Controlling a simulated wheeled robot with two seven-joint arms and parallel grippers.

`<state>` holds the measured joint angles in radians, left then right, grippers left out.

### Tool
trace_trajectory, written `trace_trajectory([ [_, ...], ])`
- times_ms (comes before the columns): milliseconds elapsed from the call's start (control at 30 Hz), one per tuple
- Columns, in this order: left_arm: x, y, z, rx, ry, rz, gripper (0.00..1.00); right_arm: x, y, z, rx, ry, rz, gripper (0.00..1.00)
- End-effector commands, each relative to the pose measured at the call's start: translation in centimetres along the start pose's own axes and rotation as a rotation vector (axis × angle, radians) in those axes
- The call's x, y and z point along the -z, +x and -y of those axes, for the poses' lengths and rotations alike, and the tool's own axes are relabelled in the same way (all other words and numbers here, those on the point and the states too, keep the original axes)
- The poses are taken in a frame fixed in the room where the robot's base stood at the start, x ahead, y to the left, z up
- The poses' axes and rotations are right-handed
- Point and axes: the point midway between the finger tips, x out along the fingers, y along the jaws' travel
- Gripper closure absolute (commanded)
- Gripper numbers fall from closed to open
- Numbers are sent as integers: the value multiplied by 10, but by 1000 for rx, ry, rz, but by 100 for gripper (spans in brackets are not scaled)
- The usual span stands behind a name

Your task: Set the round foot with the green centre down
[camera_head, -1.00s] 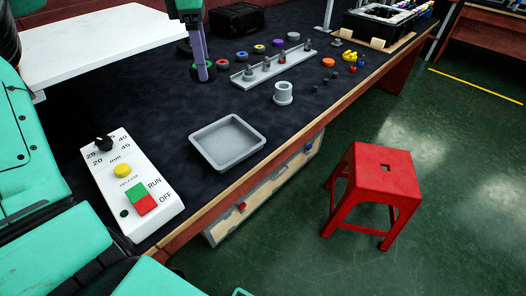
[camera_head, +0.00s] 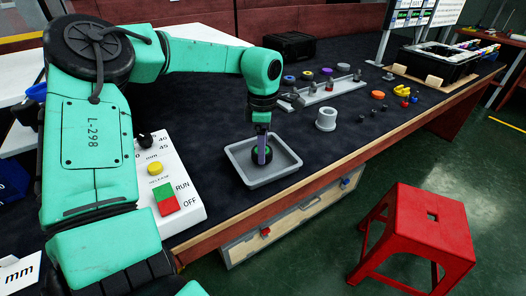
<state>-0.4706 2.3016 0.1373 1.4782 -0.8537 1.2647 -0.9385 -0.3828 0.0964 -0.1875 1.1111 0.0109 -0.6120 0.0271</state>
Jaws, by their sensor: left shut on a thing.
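The round foot with the green centre (camera_head: 269,153) is a dark ring, partly hidden by a purple finger. My left gripper (camera_head: 262,155) comes down from above and is shut on this foot. The foot is inside the outline of the grey tray (camera_head: 279,179), near its middle. I cannot tell whether it touches the tray floor. My right gripper is not in view.
A row of round feet with coloured centres, among them a purple one (camera_head: 326,71), lies behind a grey rail with pegs (camera_head: 318,96). A grey cup (camera_head: 325,119) stands right of the tray. A white control box (camera_head: 181,187) stands left. A red stool (camera_head: 418,230) is on the floor.

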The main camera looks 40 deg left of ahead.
Motion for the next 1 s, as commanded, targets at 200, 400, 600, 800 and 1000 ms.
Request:
trace_trajectory([
  [200, 0, 11, 0, -1, 0, 1, 86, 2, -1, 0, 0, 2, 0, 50],
  [400, 0, 14, 0, -1, 0, 1, 86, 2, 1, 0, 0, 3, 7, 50],
  [600, 0, 14, 0, -1, 0, 1, 0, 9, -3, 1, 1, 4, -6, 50],
  [800, 0, 11, 0, -1, 0, 1, 0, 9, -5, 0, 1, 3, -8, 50],
  [1000, 0, -26, -1, -6, 1, 2, 0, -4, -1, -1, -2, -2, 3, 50],
])
